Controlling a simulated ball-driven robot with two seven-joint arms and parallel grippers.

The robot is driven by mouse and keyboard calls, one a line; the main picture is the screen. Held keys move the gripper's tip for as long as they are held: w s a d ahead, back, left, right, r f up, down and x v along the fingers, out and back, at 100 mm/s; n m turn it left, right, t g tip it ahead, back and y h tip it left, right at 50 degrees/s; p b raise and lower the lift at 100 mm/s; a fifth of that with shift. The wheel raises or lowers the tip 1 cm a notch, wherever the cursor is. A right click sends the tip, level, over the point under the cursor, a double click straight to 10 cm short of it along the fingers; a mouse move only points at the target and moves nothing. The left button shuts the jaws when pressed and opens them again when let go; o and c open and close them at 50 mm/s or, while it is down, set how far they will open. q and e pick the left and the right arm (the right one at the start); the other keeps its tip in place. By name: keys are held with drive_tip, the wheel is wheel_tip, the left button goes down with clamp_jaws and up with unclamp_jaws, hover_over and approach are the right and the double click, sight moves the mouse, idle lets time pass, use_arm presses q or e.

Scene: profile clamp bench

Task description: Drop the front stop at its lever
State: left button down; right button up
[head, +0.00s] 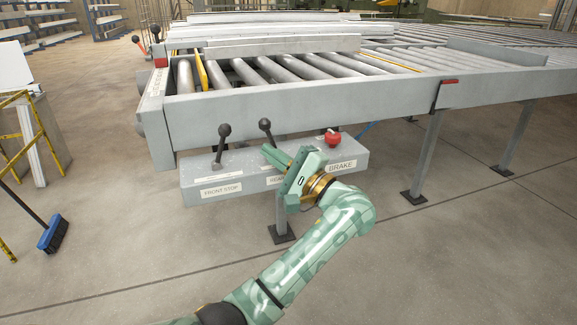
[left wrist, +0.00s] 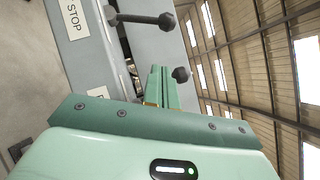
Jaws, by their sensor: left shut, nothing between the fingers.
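The front stop lever (head: 220,146) is a dark rod with a black ball knob, standing nearly upright above the "FRONT STOP" label (head: 221,190) on the grey control box (head: 205,170). In the left wrist view its knob (left wrist: 167,21) shows at the top, beside a label ending in "STOP" (left wrist: 73,21). A second black-knobbed lever (head: 265,126) stands to its right; its knob also shows in the left wrist view (left wrist: 180,74). My left gripper (head: 269,152) is shut and empty, close to the second lever and right of the front stop lever. It partly hides the middle label. My right gripper is out of view.
A red knob (head: 332,137) sits at the box's right end above the "BRAKE" label (head: 342,166). The roller conveyor (head: 250,105) with grey profiles overhangs behind the box. A blue broom (head: 53,234) stands at left. Open floor lies in front.

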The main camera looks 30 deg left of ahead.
sight(220, 146)
use_arm(q)
drive_tip(key=x, duration=0.3)
drive_tip(key=shift+a, duration=0.2)
drive_tip(key=shift+s+a+r, duration=0.6)
drive_tip(key=shift+s+a, duration=0.15)
drive_tip(key=shift+a, duration=0.1)
drive_tip(key=shift+s+a+r, duration=0.2)
drive_tip(key=shift+s+a, duration=0.1)
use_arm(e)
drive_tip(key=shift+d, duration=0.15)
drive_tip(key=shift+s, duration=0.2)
use_arm(q)
drive_tip(key=shift+s+a+r, duration=0.1)
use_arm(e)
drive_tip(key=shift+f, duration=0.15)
